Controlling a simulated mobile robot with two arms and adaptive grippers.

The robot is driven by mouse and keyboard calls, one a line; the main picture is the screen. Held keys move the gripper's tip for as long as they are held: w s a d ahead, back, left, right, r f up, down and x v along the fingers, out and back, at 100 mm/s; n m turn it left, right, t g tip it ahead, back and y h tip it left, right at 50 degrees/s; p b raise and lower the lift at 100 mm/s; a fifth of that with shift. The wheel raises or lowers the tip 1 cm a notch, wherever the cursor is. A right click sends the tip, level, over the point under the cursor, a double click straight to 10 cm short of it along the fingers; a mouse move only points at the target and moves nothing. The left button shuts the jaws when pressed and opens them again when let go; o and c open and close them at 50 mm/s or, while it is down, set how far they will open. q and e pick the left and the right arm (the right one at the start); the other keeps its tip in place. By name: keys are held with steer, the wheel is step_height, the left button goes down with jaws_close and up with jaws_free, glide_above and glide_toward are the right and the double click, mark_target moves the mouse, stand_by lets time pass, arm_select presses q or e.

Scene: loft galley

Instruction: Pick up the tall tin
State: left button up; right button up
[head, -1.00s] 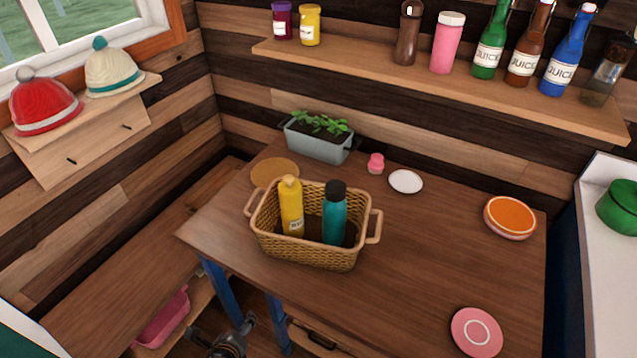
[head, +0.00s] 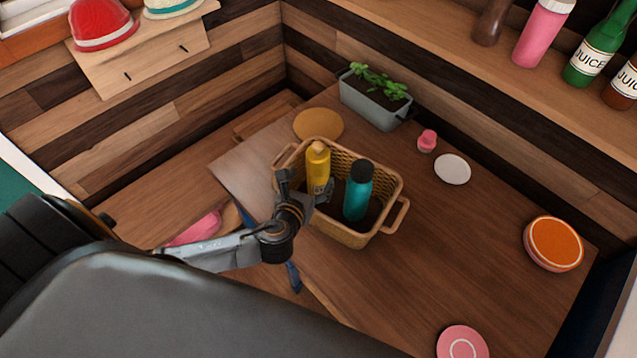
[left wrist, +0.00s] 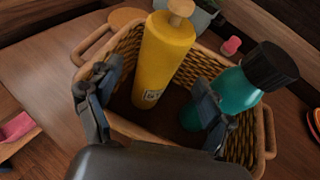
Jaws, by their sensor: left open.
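A tall yellow container (head: 318,166) with a pale stopper, likely the tall tin, stands in a wicker basket (head: 349,236) on the table. In the left wrist view the yellow container (left wrist: 163,58) has a small label and leans in the picture. A teal bottle (head: 357,192) with a black cap stands to its right in the basket; it also shows in the left wrist view (left wrist: 233,92). My left gripper (head: 305,189) is open at the basket's near left side. In the left wrist view its fingers (left wrist: 155,84) are spread on either side of the yellow container, and contact cannot be told. My right gripper is not in view.
A grey planter (head: 372,101), a round tan mat (head: 318,125), a pink cupcake-like item (head: 427,141) and a white plate (head: 453,169) lie beyond the basket. Orange dishes (head: 553,243) and a pink plate (head: 462,344) are to the right. The table's right middle is clear.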

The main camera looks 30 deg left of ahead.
mark_target(315, 172)
arm_select(q)
steer(key=shift+x, duration=0.95)
steer(key=shift+w+f+p, duration=0.15)
steer(key=shift+w+p, duration=0.2)
steer(key=shift+w, duration=0.25)
steer(key=x, duration=0.4)
steer(key=shift+f+p, duration=0.15)
steer(key=shift+p, duration=0.15)
steer(key=shift+s, duration=0.1)
steer(key=c, duration=0.4)
jaws_close()
